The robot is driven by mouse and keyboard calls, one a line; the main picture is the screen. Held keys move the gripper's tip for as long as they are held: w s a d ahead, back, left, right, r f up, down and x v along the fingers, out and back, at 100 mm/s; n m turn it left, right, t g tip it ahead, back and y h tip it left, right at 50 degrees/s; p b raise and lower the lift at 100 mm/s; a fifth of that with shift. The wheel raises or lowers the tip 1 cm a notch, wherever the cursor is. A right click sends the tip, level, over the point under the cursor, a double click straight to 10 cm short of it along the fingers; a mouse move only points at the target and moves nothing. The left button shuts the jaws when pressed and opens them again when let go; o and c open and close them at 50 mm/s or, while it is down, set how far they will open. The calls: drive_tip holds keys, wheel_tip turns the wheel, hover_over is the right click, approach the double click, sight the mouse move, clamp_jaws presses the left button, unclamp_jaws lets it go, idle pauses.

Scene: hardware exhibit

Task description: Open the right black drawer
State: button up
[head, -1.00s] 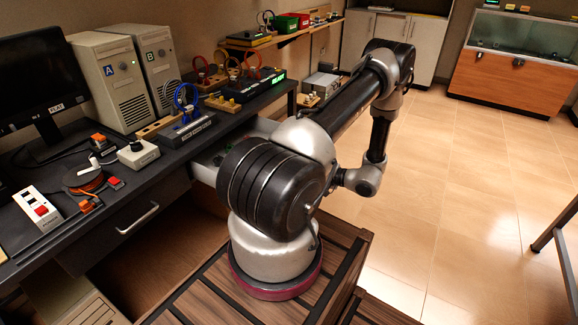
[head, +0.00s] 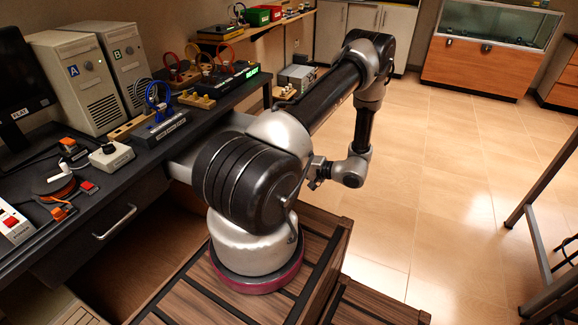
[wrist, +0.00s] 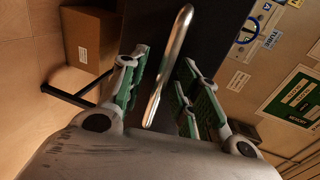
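In the wrist view a black drawer front (wrist: 205,35) carries a long silver bar handle (wrist: 168,70). My gripper (wrist: 165,95) is open, with green-padded fingers on either side of the handle and gaps showing beside it. In the head view my gripper (head: 317,172) shows only partly, behind and right of my arm's thick shoulder; the drawer front it faces is hidden there. Another dark drawer with a silver handle (head: 115,222) shows under the desk at left, shut.
The desk (head: 150,150) holds two computer towers (head: 75,80), a cable board (head: 160,130) and a small knob box (head: 111,155). A brown box (wrist: 90,40) shows in the wrist view. The tiled floor (head: 450,180) at right is clear; a metal table frame (head: 540,230) stands at far right.

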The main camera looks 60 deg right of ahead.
drive_tip(key=shift+s, duration=0.1)
drive_tip(key=v, duration=1.1)
drive_tip(key=shift+s, duration=0.45)
drive_tip(key=shift+d, duration=0.1)
